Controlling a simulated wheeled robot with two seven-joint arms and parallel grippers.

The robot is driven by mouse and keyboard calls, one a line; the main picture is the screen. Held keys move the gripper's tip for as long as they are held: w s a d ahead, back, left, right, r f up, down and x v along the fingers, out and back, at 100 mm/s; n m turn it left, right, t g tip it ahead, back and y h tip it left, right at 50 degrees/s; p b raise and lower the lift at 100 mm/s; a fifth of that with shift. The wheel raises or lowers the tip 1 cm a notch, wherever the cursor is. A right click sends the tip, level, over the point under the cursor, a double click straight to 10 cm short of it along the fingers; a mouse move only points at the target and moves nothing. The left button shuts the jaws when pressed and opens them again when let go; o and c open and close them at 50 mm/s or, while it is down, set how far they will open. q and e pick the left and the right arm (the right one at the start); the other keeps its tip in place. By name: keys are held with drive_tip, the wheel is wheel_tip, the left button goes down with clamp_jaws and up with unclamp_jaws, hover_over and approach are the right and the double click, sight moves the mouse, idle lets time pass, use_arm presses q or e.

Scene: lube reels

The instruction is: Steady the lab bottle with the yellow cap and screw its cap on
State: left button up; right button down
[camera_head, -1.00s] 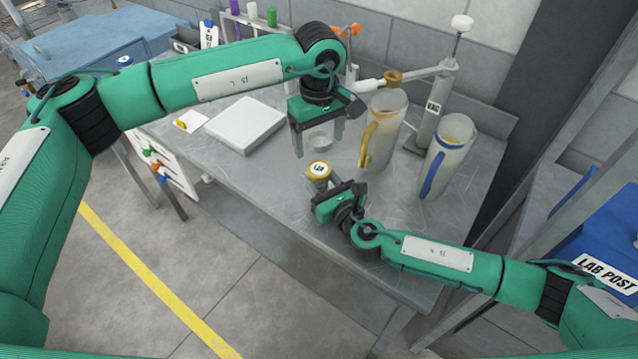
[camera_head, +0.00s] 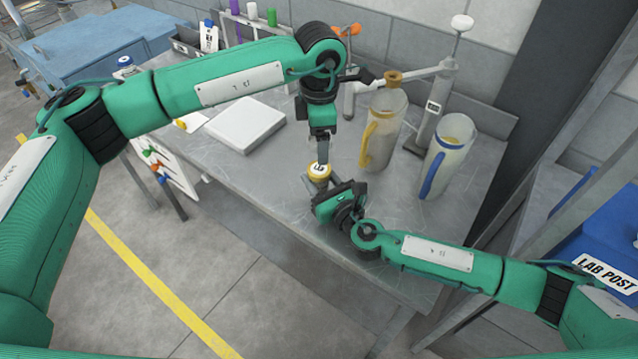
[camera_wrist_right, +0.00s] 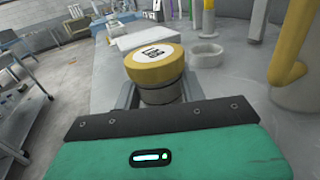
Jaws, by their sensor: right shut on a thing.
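The lab bottle (camera_wrist_right: 160,95) stands upright with its yellow cap (camera_wrist_right: 154,66) resting on top; a white label covers the cap's centre. In the head view the cap (camera_head: 318,172) shows near the table's front edge. My right gripper (camera_head: 326,190) is shut on the bottle's body below the cap, with a finger on each side. My left gripper (camera_head: 322,152) points down just above and behind the cap in the head view, seen edge-on, so its jaw opening is hidden. It does not show in the right wrist view. I cannot tell how tightly the cap sits.
A shallow white dish (camera_wrist_right: 205,53) stands behind the bottle. Two pitchers, one with a yellow handle (camera_head: 383,125) and one with a blue handle (camera_head: 447,155), stand to the right. A white slab (camera_head: 246,125) lies to the left.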

sight(319, 168)
use_arm(q)
drive_tip(key=n, duration=0.9)
drive_tip(key=shift+f, duration=0.15)
drive_tip(key=shift+f, duration=3.9)
drive_tip(key=c, duration=1)
drive_tip(key=shift+m, duration=0.7)
drive_tip(key=shift+c, duration=0.2)
drive_tip(key=o, duration=1.2)
drive_tip(key=shift+c, duration=0.2)
